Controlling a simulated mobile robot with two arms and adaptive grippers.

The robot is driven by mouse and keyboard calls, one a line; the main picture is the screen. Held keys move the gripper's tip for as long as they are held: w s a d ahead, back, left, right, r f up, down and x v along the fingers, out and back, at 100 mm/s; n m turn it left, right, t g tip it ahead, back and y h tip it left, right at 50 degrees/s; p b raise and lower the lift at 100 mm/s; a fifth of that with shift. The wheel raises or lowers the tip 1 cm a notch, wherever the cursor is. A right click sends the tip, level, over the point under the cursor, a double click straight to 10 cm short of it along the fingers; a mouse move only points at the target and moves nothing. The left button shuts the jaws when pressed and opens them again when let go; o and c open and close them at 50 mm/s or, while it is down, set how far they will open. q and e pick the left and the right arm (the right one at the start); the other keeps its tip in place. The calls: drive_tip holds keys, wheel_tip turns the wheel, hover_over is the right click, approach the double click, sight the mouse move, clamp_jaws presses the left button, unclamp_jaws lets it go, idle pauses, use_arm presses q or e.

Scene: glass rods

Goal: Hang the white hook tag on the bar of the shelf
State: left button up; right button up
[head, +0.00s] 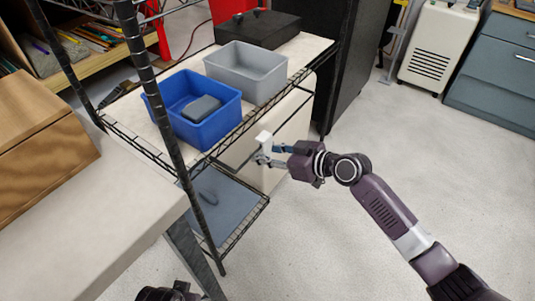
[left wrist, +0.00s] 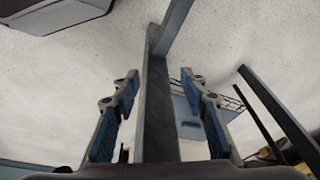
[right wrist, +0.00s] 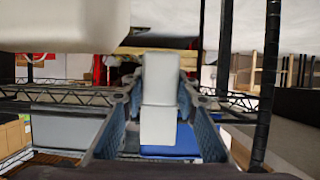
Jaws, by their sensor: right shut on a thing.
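The white hook tag (head: 263,138) is between the fingertips of my right gripper (head: 268,152), which is shut on it. It stands upright in the right wrist view (right wrist: 160,95); its hook shape is hard to make out. The wire shelf's dark front bar (head: 248,118) runs along the shelf edge, and the tag appears just outside it. The bar crosses behind the tag in the right wrist view (right wrist: 60,97); contact cannot be told. My left gripper (left wrist: 160,85) is open, fingers apart, with a dark table leg seen beyond them.
A blue bin (head: 205,118) holding a grey-blue object and a grey bin (head: 245,72) stand on the shelf board. A dark post (head: 165,110) rises at the near corner. A table (head: 110,200) with a wooden box is at left. Floor at right is clear.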

use_arm(q)
drive_tip(key=shift+w+b+v, duration=0.15)
drive_tip(key=shift+b+v, duration=0.1)
drive_tip(key=shift+v, duration=0.65)
drive_tip(key=shift+w+b+v, duration=0.15)
drive_tip(key=shift+b+v, duration=0.05)
drive_tip(key=shift+v, duration=0.75)
use_arm(e)
drive_tip(key=shift+f, duration=0.5)
drive_tip(key=o, duration=1.1)
use_arm(q)
drive_tip(key=shift+r, duration=0.1)
